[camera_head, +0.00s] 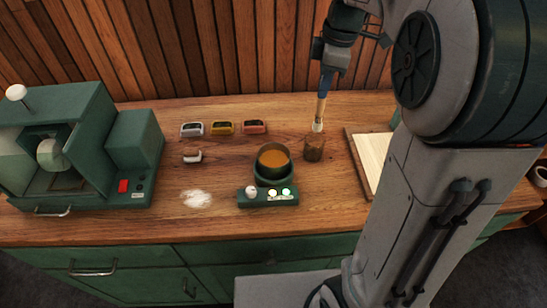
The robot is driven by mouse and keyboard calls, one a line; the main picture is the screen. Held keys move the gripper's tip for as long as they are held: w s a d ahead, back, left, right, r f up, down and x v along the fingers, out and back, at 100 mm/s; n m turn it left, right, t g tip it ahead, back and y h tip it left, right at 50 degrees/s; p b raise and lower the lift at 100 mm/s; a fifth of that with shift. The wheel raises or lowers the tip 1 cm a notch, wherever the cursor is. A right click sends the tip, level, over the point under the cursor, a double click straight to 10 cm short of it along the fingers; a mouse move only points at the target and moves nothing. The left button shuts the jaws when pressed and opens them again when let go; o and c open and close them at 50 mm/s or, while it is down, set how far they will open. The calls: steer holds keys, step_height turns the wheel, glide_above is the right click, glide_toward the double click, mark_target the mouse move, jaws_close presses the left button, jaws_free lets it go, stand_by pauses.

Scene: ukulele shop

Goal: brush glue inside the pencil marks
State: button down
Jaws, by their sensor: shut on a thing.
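My gripper (328,70) is shut on a brush (321,104) and holds it almost upright, bristles down. The brush has a blue handle and a pale lower part. A glue pot (273,176) with amber glue (273,159) stands left of the jar on a green heater base. A pale wooden panel (372,158) lies on the right, partly hidden by my arm. I cannot make out pencil marks on it.
A green machine (135,140) stands at the left of the wooden bench (120,220). My arm hides much of the right side.

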steer(key=shift+a, duration=0.1)
steer(key=shift+s+a+r, duration=0.1)
steer(key=shift+a+r, duration=0.15)
steer(key=s+a+r+p, duration=0.5)
steer(key=s+a, duration=0.1)
steer(key=a, duration=0.5)
step_height(320, 180, down, 10)
steer(key=b, duration=0.7)
steer(key=shift+s+b, duration=0.15)
steer(key=shift+b, duration=0.25)
steer(key=shift+d+r, duration=0.1)
step_height(320, 180, up, 7)
steer(key=p, duration=0.6)
steer(key=shift+r, duration=0.2)
stand_by(1.9)
